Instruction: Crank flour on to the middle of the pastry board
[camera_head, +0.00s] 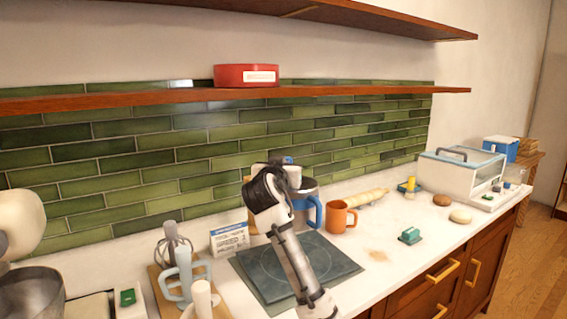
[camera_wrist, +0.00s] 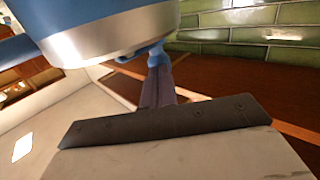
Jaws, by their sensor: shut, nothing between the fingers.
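The dark pastry board (camera_head: 338,262) lies on the counter with a faint ring marked on it; my arm covers part of it. A flour sifter with a blue handle (camera_head: 312,212) and blue rim is behind my wrist, beyond the board's far edge. Its blue and silver body (camera_wrist: 115,32) fills the top of the wrist view. My gripper (camera_wrist: 158,80) is shut and empty, its fingers just under the sifter's lower edge beside a small blue part; I cannot tell whether they touch it. In the head view my wrist hides the fingertips.
An orange mug (camera_head: 338,217) and a rolling pin (camera_head: 362,199) are right of the sifter. A whisk stand (camera_head: 172,240) and a labelled box (camera_head: 229,238) are left. A green-handled tool (camera_head: 410,236) lies right of the board. A shelf (camera_head: 330,92) runs above.

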